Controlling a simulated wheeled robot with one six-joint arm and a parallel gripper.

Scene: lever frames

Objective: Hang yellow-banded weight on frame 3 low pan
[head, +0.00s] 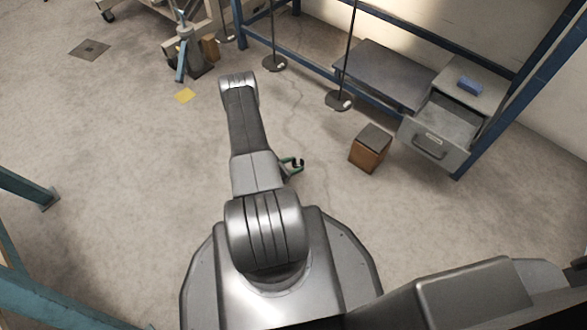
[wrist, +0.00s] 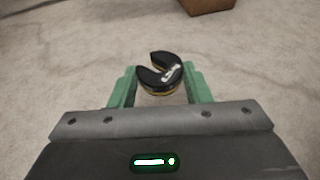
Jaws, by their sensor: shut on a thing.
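In the wrist view, a dark, round, slotted weight (wrist: 160,74) with a yellow band around its side sits between the green fingers of my gripper (wrist: 160,86). My gripper is shut on it and holds it with the slot toward the upper left. In the head view, my gripper (head: 293,163) shows as a small green part beside my arm, and the weight in it is hard to make out. Two round dark pans (head: 339,100) and (head: 274,63) hang low on thin rods near the blue frame. I cannot tell which pan belongs to frame 3.
A brown box with a dark top (head: 370,149) stands on the floor right of my gripper. An open grey drawer (head: 436,130) and a blue block (head: 469,86) are at the right. A blue frame (head: 310,62) runs across the back. The floor at left is mostly clear.

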